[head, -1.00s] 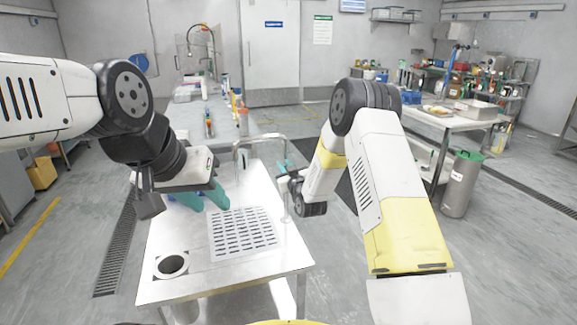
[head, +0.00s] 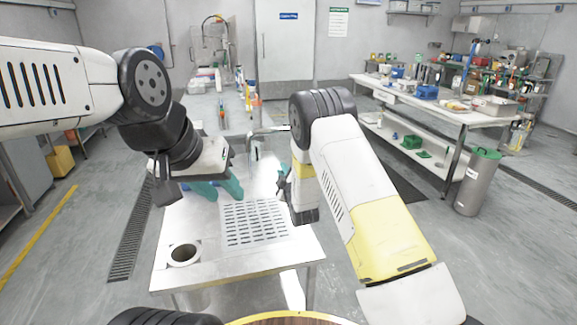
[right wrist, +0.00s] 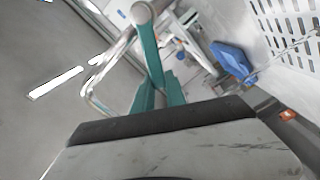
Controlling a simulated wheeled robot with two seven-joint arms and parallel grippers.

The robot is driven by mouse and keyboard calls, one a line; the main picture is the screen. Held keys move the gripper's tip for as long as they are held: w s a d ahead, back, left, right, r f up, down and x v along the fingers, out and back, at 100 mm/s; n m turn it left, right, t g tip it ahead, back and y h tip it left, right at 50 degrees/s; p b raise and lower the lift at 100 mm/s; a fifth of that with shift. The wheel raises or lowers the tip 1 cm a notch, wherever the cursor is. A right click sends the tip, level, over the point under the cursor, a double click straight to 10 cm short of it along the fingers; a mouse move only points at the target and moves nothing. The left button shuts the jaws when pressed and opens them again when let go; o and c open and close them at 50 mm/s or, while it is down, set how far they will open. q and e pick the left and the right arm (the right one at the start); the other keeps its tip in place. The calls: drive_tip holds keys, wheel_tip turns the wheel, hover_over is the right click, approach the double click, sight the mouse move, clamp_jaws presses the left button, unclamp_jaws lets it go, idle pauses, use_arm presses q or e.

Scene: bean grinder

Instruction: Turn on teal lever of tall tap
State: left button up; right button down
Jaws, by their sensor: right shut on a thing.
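The tall tap is a silver pipe with a long horizontal spout (head: 258,132), behind the metal table's grille. My right arm hides part of it in the head view. In the right wrist view its bent pipe (right wrist: 97,88) is at the left, and the teal lever (right wrist: 149,48) runs down from a round silver cap. My right gripper (right wrist: 158,88) has its teal fingers shut on this lever. In the head view the right gripper (head: 283,174) is small and partly hidden. My left gripper (head: 220,190) is open and empty above the table's left side.
The metal table (head: 190,222) bears a slotted grille (head: 255,222) and a round hole (head: 184,254) at front left. A bin with a green lid (head: 478,183) stands right. A cluttered bench (head: 430,95) is behind it. A blue object (right wrist: 232,60) shows in the right wrist view.

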drive_tip(key=shift+a+f+n, duration=0.15)
drive_tip(key=shift+f+n, duration=0.35)
drive_tip(key=shift+n, duration=0.1)
drive_tip(key=c, duration=1.4)
unclamp_jaws()
drive_tip(key=shift+o, duration=0.2)
drive_tip(key=shift+s, duration=0.15)
drive_tip(key=v, duration=0.7)
drive_tip(key=shift+s, duration=0.3)
drive_tip(key=shift+r, duration=0.1)
